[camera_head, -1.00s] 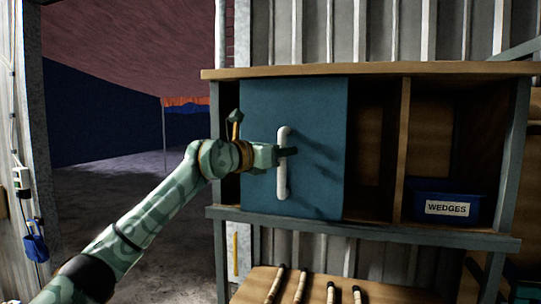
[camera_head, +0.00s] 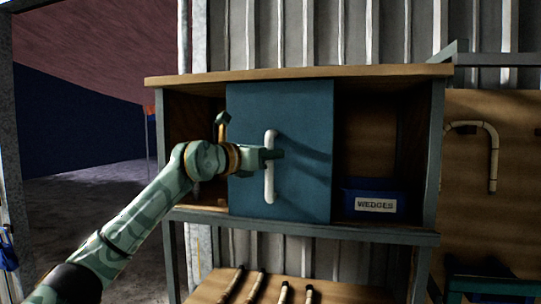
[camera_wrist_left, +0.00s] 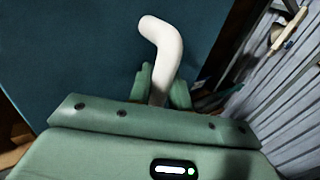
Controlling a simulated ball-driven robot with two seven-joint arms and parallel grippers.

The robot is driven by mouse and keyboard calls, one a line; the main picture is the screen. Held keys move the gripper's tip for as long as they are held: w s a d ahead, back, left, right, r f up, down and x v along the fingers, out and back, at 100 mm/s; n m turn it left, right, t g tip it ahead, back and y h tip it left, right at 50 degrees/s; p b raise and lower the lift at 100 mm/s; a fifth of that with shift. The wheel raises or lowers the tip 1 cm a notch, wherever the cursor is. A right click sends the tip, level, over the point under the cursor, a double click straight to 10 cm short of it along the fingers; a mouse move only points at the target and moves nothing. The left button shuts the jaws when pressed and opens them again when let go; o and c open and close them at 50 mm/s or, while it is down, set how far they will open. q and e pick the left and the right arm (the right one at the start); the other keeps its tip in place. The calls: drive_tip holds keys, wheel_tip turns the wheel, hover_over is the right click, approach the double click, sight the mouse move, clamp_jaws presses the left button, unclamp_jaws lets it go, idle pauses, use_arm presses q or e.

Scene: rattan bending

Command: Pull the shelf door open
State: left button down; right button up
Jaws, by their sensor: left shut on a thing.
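The shelf door (camera_head: 300,110) is a flat teal panel on the wooden shelf (camera_head: 300,73). It covers the middle of the shelf front, with an opening on either side. Its white upright handle (camera_head: 270,185) is a bar with bent ends. My left gripper (camera_head: 274,154) is shut on the handle near its middle. In the left wrist view, the handle (camera_wrist_left: 163,45) rises from between the two green fingers (camera_wrist_left: 161,86) and bends at its top toward the door (camera_wrist_left: 90,50). My right gripper is not in view.
A blue bin (camera_head: 352,190) labelled WEDGES stands in the right opening. Several rattan poles (camera_head: 256,286) lie on a wooden surface below. A bent pale cane (camera_head: 493,160) hangs on a board at the right. Open ground (camera_head: 95,200) lies at the left.

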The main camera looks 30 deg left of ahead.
use_arm(q)
drive_tip(key=c, duration=1.6)
unclamp_jaws()
drive_tip(key=shift+a, duration=0.1)
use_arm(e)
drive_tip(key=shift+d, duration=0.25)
use_arm(q)
drive_tip(key=shift+s+a, duration=0.1)
drive_tip(key=shift+s, duration=0.05)
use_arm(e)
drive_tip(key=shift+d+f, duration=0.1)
